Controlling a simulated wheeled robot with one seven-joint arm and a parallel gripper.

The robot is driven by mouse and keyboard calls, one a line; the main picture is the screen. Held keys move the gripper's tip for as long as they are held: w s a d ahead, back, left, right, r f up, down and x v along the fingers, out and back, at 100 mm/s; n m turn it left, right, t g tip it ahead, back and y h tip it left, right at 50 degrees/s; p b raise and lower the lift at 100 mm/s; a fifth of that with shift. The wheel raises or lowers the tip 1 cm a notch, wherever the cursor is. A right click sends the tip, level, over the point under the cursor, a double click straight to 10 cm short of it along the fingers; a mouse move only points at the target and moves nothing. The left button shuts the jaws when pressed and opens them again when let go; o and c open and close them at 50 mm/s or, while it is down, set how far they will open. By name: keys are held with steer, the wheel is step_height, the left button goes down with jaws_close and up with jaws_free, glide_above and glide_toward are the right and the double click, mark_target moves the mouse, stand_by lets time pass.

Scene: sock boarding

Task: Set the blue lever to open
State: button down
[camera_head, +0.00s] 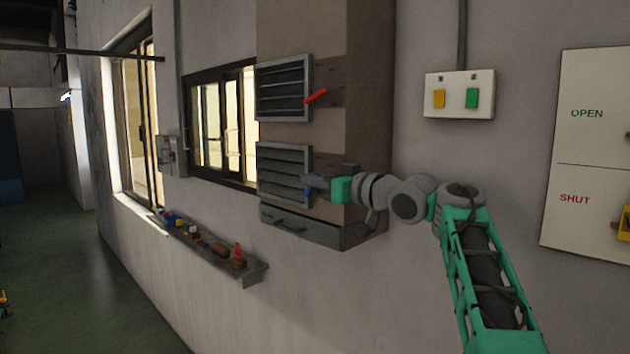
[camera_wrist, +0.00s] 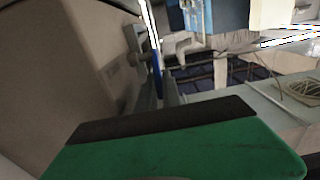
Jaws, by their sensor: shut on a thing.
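The blue lever (camera_head: 308,191) is at the right side of the lower grey louvred vent (camera_head: 283,172). Only a short blue piece of it shows below my gripper (camera_head: 313,183); the rest is hidden by the fingers. My gripper has come in from the right and is shut on the lever. In the wrist view a narrow blue strip of the lever (camera_wrist: 158,74) shows by the grey fingers, beside the beige housing. The lever's exact angle is hard to tell.
A red lever (camera_head: 316,96) sits by the upper vent (camera_head: 284,88). A drawer-like box (camera_head: 300,227) is just below. A shelf (camera_head: 250,273) with small items runs along the wall. A switch plate (camera_head: 459,94) and an OPEN/SHUT board (camera_head: 588,150) are at right.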

steer(key=shift+f+b, duration=0.15)
steer(key=shift+b, duration=0.25)
steer(key=shift+s+d+f+b, duration=0.1)
steer(key=shift+f+b, duration=0.25)
steer(key=shift+b, duration=0.75)
steer(key=t+y+b, duration=0.1)
steer(key=b, duration=0.2)
steer(key=f+t+y+b, duration=0.1)
steer(key=b, duration=0.2)
steer(key=t+y+b, duration=0.1)
steer(key=b, duration=0.2)
steer(key=shift+s+d+f+b, duration=0.2)
steer(key=shift+s+d+b, duration=0.1)
steer(key=shift+s+d, duration=0.1)
steer(key=t+y+b, duration=0.1)
steer(key=b, duration=0.2)
steer(key=shift+s+d+t+y, duration=0.1)
steer(key=shift+t+y, duration=0.3)
steer(key=shift+r, duration=0.1)
steer(key=c, duration=1.5)
jaws_free()
